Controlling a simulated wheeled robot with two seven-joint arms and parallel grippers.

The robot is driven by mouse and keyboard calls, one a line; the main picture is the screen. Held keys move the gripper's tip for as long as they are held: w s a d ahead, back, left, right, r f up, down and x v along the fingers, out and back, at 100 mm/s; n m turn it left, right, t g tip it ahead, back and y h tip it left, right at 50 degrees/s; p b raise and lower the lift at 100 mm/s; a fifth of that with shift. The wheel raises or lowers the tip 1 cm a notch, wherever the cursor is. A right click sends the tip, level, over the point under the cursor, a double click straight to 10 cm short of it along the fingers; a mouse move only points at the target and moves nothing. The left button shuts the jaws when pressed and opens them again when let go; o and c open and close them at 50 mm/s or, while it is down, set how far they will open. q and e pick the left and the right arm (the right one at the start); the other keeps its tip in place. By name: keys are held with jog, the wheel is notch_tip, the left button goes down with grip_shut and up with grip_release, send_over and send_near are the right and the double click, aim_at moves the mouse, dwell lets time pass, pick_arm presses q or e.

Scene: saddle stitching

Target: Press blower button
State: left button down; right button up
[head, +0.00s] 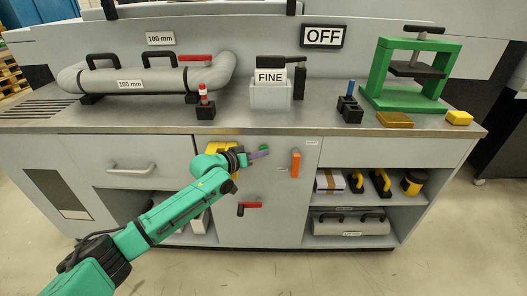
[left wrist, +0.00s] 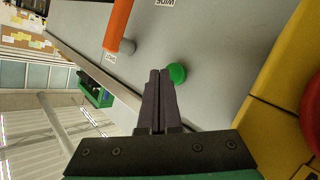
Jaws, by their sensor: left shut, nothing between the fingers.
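A small round green button (head: 264,147) sits on the grey cabinet front, just below the bench top. It also shows in the left wrist view (left wrist: 178,73), right beside the fingertips. My left gripper (head: 263,154) reaches in from the left in front of the cabinet. Its dark fingers (left wrist: 159,73) are together with nothing between them. The tips appear close to the button's side; I cannot tell whether they touch it. My right gripper is in neither view.
A yellow box (head: 222,147) with a red button (left wrist: 312,115) is left of the green button. An orange handle (head: 295,164) is to its right, and a red lever (head: 249,206) is lower. An OFF sign (head: 323,37) stands behind the bench.

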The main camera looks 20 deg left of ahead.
pick_arm(q)
jog(key=shift+w+a+r+b, duration=0.3)
jog(key=shift+a+r+b, duration=0.05)
jog(key=shift+r, duration=0.2)
dwell(0.4)
jog(key=s+f+p, duration=0.1)
jog(key=p, duration=0.1)
jog(key=s+d+f+p, duration=0.1)
jog(key=s+p, duration=0.1)
jog(key=p, duration=0.1)
jog(key=s+p, duration=0.2)
jog(key=shift+d+f+p, duration=0.3)
jog(key=shift+d+f, duration=0.05)
jog(key=shift+f, duration=0.05)
dwell(0.6)
dwell(0.5)
